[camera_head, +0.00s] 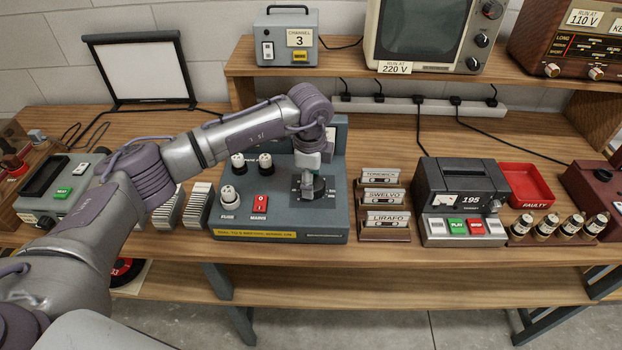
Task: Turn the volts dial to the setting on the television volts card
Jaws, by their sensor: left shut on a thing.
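The television (425,35) stands on the raised shelf at the back, and its card (395,67) reads "RUN AT 220 V". A grey-blue control box (230,222) stands on the bench below, with a plate (327,188) on its right half. My left gripper (313,190) points down over this plate and is shut on the volts dial there. The gripper hides most of the dial, so its setting cannot be read. My right gripper is not in view.
The box also bears a red mains switch (261,204), a fuse cap (230,195) and two black-and-white knobs. Cassettes (385,195) in a stand and a tape player (462,195) stand to its right. A radio (575,40) has a "110 V" card.

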